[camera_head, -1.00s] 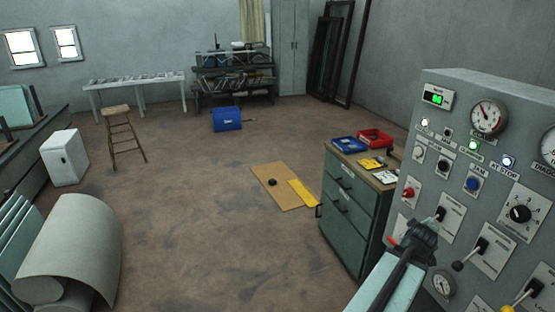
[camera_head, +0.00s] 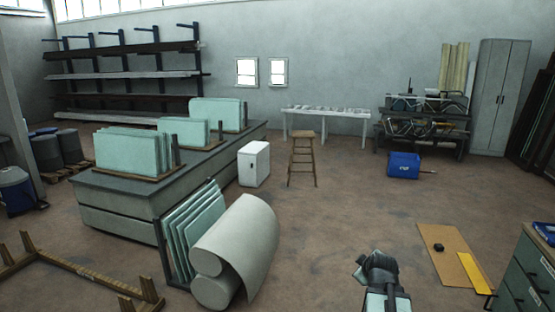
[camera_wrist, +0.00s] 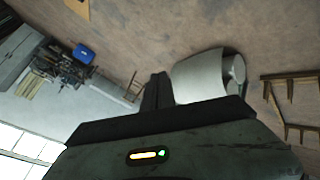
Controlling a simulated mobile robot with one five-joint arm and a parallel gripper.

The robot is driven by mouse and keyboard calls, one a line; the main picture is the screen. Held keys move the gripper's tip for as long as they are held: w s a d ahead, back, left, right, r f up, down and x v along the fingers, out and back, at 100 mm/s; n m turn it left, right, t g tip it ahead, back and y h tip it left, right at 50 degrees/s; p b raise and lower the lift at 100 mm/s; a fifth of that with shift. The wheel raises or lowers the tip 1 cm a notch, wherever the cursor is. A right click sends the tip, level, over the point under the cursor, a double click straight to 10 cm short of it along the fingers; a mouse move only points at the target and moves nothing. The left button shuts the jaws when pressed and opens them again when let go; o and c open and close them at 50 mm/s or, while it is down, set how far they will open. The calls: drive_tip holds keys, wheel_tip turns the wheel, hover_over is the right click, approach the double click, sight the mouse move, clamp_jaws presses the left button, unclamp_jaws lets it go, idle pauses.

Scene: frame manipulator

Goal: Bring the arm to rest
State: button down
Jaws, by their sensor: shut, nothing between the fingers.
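My gripper (camera_head: 376,262) shows at the lower middle of the head view, at the end of my pale green arm. It is shut with nothing in it and is over open floor, apart from every object. In the wrist view its dark fingers (camera_wrist: 157,92) are together, with the large pale roll (camera_wrist: 205,75) beyond them. The rest of my arm is cut off by the lower edge of the head view.
The pale roll (camera_head: 238,250) and leaning glass sheets (camera_head: 192,232) stand left of my gripper. A board (camera_head: 447,262) lies on the floor to the right, near the green drawer cabinet (camera_head: 520,285). The floor between is clear.

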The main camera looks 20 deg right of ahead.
drive_tip(key=w+a+f+n+g+y, duration=0.1)
drive_tip(key=w+a+f+g+y, duration=0.1)
drive_tip(key=a, duration=1.4)
drive_tip(key=w+a+f+n+g+y, duration=0.1)
drive_tip(key=w+a+f+y, duration=0.15)
drive_tip(key=a, duration=1.45)
drive_tip(key=s+a+f+m+g, duration=0.1)
drive_tip(key=s+a+m+g, duration=0.1)
drive_tip(key=s, duration=0.3)
drive_tip(key=s+a+f+m+g, duration=0.2)
drive_tip(key=s+m+g, duration=0.1)
drive_tip(key=s, duration=0.3)
drive_tip(key=shift+s+m+g+h, duration=0.3)
drive_tip(key=shift+m+h, duration=0.05)
drive_tip(key=shift+m, duration=0.55)
drive_tip(key=shift+d, duration=0.2)
